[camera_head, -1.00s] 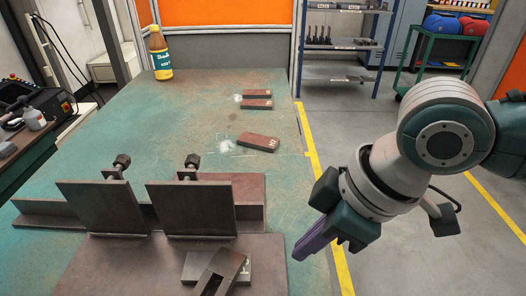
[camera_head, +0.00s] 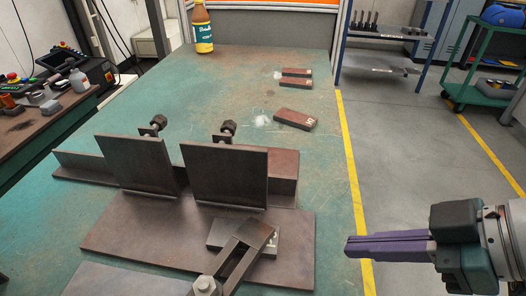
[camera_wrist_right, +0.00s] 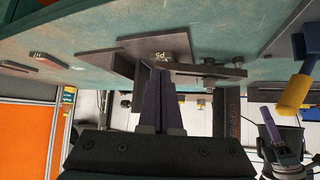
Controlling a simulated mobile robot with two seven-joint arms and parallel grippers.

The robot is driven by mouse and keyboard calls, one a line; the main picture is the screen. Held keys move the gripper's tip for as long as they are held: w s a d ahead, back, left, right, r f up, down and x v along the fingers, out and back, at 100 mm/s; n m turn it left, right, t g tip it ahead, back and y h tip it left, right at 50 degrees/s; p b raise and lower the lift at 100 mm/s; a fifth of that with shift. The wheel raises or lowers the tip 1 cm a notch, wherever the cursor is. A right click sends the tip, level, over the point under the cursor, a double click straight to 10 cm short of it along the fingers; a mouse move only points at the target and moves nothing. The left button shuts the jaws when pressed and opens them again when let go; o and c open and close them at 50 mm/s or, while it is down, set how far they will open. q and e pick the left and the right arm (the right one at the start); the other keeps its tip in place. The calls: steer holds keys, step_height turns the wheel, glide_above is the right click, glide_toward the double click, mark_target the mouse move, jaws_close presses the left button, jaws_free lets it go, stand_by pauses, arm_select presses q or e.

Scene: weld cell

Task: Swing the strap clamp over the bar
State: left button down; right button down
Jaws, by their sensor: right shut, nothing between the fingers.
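The strap clamp (camera_head: 243,262) is a dark slotted strap with a bolt and nut (camera_head: 205,285) at its near end. It lies slantwise, and its far end overlaps the flat steel bar (camera_head: 217,230) on the base plate (camera_head: 130,236). I cannot tell whether strap and bar touch. In the right wrist view the strap (camera_wrist_right: 208,73) shows beside the bar marked P5 (camera_wrist_right: 160,50). My right gripper (camera_head: 348,247) is shut and empty, pointing left, to the right of the strap and apart from it. My left gripper (camera_wrist_right: 267,112) appears at the lower right there, its jaws unclear.
Two upright plates (camera_head: 225,176) with bolts behind them stand on the base plate. Several brown blocks (camera_head: 296,119) and a yellow bottle (camera_head: 203,28) are farther back on the green table (camera_head: 180,93). A yellow and blue object (camera_wrist_right: 295,95) shows in the wrist view.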

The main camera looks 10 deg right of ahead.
mark_target(273, 235)
steer(key=b+x, duration=0.1)
steer(key=x, duration=0.7)
steer(key=shift+s+b, duration=0.1)
steer(key=shift+b, duration=0.2)
steer(key=shift+w+a+r+p, duration=0.15)
steer(key=shift+w+a+p, duration=0.25)
steer(key=shift+w+a, duration=0.95)
steer(key=shift+a, duration=0.05)
